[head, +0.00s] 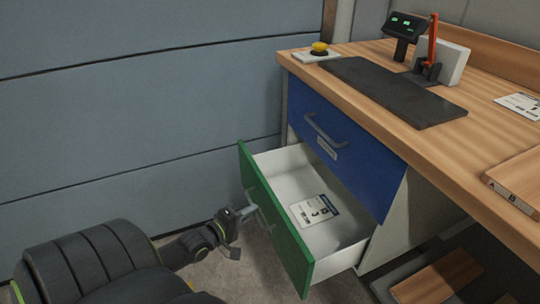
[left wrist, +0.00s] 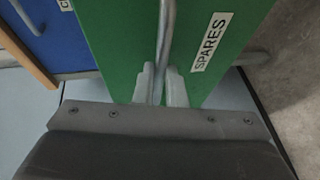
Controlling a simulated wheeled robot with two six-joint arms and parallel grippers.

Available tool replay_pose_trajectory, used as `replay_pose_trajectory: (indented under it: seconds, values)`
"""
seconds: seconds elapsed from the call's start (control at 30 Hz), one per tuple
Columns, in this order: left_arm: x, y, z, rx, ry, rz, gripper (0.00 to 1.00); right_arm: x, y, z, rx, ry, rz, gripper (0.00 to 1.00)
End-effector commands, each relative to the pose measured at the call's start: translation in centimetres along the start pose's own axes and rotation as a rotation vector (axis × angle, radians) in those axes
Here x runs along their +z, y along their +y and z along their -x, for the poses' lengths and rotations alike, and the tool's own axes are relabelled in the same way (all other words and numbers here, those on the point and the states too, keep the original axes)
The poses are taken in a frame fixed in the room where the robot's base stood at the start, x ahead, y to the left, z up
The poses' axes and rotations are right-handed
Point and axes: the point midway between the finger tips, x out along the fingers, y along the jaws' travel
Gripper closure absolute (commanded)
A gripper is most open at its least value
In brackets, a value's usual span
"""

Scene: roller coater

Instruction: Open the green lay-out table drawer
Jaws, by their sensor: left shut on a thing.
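The green drawer (head: 272,220) of the lay-out table stands pulled well out below the blue drawer (head: 345,145). Its white inside shows, with a printed card (head: 314,209) lying on the bottom. My left gripper (head: 248,212) is at the green front, shut on the grey bar handle (head: 262,221). In the left wrist view the two fingertips (left wrist: 160,85) close around the handle (left wrist: 167,35), beside a "SPARES" label (left wrist: 211,42) on the green front. My right gripper is not in view.
The wooden table top (head: 395,100) carries a black mat (head: 392,90), a yellow button box (head: 318,50) and a small display (head: 403,30). The blue drawer is shut. A grey panelled wall (head: 130,110) runs close behind on the left. Bare floor (head: 225,270) lies in front of the drawer.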

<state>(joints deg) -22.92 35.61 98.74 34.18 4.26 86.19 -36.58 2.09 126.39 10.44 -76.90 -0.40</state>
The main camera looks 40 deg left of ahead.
Motion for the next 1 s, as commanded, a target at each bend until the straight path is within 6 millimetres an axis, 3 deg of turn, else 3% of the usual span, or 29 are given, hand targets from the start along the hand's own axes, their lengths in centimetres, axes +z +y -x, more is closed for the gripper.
replay_pose_trajectory:
  seconds: [0.2, 0.4, 0.93, 0.97, 1.0]
  values:
    - [-1.6, -1.2, 3.9, -0.008, 0.001, -0.002, 1.00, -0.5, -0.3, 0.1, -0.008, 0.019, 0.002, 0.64]
    - [-2.4, -1.5, 5.7, -0.005, 0.001, 0.000, 1.00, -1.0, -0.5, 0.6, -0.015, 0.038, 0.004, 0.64]
    - [-2.6, -1.5, 6.3, -0.003, 0.001, 0.001, 1.00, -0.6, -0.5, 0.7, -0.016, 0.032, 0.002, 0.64]
    - [-2.6, -1.5, 6.3, -0.003, 0.000, 0.001, 0.85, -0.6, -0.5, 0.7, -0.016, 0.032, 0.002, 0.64]
    - [-2.6, -1.5, 6.3, -0.002, 0.000, 0.001, 0.80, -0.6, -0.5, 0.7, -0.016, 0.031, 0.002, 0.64]
